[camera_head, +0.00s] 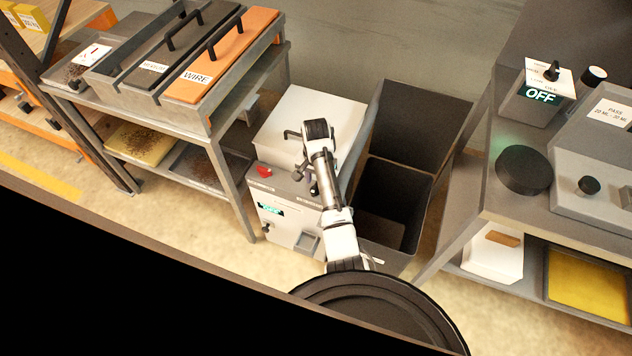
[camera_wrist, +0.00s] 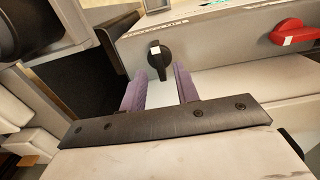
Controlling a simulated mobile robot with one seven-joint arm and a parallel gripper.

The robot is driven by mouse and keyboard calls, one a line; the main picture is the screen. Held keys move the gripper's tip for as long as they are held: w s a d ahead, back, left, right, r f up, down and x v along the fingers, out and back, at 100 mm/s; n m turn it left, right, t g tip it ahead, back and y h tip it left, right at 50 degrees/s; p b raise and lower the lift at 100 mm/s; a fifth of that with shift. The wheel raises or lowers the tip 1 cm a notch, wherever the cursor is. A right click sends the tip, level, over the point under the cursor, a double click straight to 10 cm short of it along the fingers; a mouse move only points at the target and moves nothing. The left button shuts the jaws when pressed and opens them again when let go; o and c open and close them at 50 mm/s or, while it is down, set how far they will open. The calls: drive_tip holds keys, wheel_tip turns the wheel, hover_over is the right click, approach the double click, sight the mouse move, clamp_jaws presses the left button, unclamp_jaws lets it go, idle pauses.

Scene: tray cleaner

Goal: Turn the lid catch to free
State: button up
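A black turn knob (camera_wrist: 158,62) with a white mark sits on the pale top of the grey-white machine (camera_head: 290,225); I take it to be the lid catch. In the wrist view, the knob stands upright, its white mark at the upper end. My gripper (camera_wrist: 160,72) is open, its two purple fingers apart with the knob showing between and just beyond their tips. I cannot tell whether either finger touches it. In the head view, my arm hides much of this area. A red knob (camera_wrist: 293,32) is at the right; it also shows in the head view (camera_head: 264,171).
The machine's white lid (camera_head: 325,115) is behind my arm. An open dark bin (camera_head: 390,200) stands to its right. A shelf with trays (camera_head: 180,75) is at the left, and a bench with an OFF box (camera_head: 541,95) at the right. The machine front has a lit green display (camera_head: 270,209).

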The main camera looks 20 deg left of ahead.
drive_tip(key=shift+f, duration=1.35)
drive_tip(key=shift+c, duration=0.4)
clamp_jaws()
